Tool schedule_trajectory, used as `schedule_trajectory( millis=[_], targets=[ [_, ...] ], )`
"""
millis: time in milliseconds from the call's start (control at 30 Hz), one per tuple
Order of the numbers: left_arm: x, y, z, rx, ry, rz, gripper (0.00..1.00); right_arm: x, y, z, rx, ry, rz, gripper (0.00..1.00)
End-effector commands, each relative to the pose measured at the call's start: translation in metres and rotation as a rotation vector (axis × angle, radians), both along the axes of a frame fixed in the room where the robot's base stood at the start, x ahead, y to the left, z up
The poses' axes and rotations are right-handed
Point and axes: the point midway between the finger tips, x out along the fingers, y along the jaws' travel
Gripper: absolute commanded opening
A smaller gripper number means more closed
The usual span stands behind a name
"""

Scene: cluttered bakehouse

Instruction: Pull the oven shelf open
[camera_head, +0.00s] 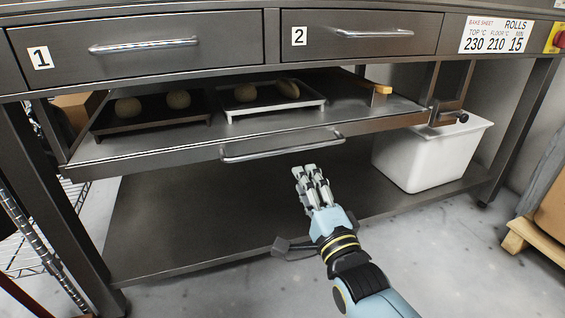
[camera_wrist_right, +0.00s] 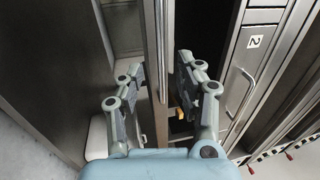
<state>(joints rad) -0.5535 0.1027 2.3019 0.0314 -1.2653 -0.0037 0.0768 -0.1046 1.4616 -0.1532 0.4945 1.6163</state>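The oven shelf (camera_head: 340,112) is a dark metal slab under two numbered drawers, bearing two dark trays of pale rolls. Its silver bar handle (camera_head: 283,149) runs along the front edge. My right gripper (camera_head: 304,172) is just below and in front of the handle's right part. In the right wrist view my right gripper (camera_wrist_right: 163,72) is open, its two fingers spread. The handle (camera_wrist_right: 160,50) shows in line with the gap between them; I cannot tell whether it touches either finger. My left gripper is not in view.
Drawer 1 (camera_head: 135,48) and drawer 2 (camera_head: 362,33) are shut above the shelf. A white bin (camera_head: 425,158) stands below right on the lower shelf (camera_head: 190,220). A wooden pallet (camera_head: 535,240) is at the right edge, a wire rack (camera_head: 25,250) at left.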

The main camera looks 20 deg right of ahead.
Motion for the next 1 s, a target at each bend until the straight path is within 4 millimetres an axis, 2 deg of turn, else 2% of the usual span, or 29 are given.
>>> schedule_trajectory(
  millis=[167,300,500,700,1000],
  targets=[
    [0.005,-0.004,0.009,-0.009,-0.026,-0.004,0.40,0.024,0.001,0.004,0.000,-0.003,0.000,0.36],
    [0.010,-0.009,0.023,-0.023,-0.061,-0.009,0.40,0.055,0.002,0.007,0.000,-0.001,-0.001,0.36],
    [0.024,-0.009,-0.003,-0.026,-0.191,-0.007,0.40,0.086,0.003,0.014,0.000,0.002,-0.001,0.36],
    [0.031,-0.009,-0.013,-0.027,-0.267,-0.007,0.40,0.100,0.003,0.019,0.000,0.002,-0.001,0.36],
    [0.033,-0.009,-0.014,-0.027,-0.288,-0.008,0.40,0.103,0.003,0.021,-0.001,0.001,-0.001,0.36]
  ],
)
